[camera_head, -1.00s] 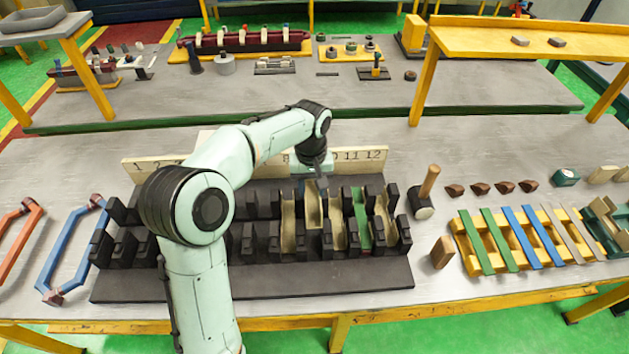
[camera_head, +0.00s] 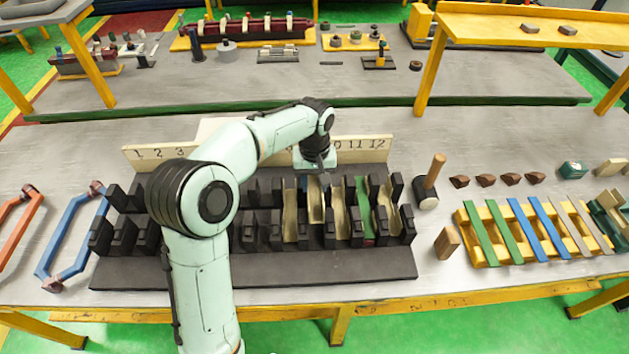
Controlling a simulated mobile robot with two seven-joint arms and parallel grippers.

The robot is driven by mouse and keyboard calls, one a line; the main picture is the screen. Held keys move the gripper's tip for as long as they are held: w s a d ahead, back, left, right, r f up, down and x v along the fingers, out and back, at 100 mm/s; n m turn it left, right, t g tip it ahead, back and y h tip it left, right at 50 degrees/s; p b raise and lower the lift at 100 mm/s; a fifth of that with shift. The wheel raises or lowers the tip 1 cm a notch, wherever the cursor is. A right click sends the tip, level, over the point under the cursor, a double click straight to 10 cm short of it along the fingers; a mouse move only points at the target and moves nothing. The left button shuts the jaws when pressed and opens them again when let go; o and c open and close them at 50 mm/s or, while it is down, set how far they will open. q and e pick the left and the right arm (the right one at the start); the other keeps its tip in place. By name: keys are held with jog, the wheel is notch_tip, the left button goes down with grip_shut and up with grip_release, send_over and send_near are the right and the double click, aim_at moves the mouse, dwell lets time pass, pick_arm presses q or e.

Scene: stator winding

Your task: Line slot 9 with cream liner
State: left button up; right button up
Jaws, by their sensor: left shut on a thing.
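My left gripper (camera_head: 317,164) reaches in from the left over the back of the black slotted stator block (camera_head: 250,275). It is shut on a cream liner (camera_head: 314,203). That liner is in line with the slot between two other cream liners, about where number 9 falls. It sits shorter and higher than its neighbours; whether it touches the slot floor I cannot tell. Cream liners also lie in the slot to its left (camera_head: 290,222), the slot to its right (camera_head: 338,222) and the far right slot (camera_head: 384,212). A green liner (camera_head: 362,212) lies between the last two. My right gripper is not in view.
The number board (camera_head: 155,152) stands behind the block, partly hidden by my arm. A mallet (camera_head: 431,180) and a wooden block (camera_head: 447,243) stand to the right. A yellow rack (camera_head: 480,250) holds green, blue and tan strips. Blue (camera_head: 70,240) and orange (camera_head: 20,230) coils lie left.

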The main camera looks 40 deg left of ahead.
aim_at(315, 189)
pick_arm(q)
jog(key=shift+f, duration=0.45)
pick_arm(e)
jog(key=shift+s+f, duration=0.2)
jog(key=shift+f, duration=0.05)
pick_arm(q)
jog(key=shift+f+b, duration=1)
jog(key=shift+f, duration=0.75)
jog(key=shift+f+b, duration=0.75)
jog(key=shift+f, duration=0.8)
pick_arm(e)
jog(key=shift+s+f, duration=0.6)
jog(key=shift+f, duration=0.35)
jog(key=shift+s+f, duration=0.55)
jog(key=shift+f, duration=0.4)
pick_arm(q)
jog(key=shift+f, duration=0.55)
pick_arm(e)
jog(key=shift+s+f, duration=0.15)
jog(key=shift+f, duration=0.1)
pick_arm(q)
jog(key=o, duration=0.9)
jog(key=shift+r, duration=0.2)
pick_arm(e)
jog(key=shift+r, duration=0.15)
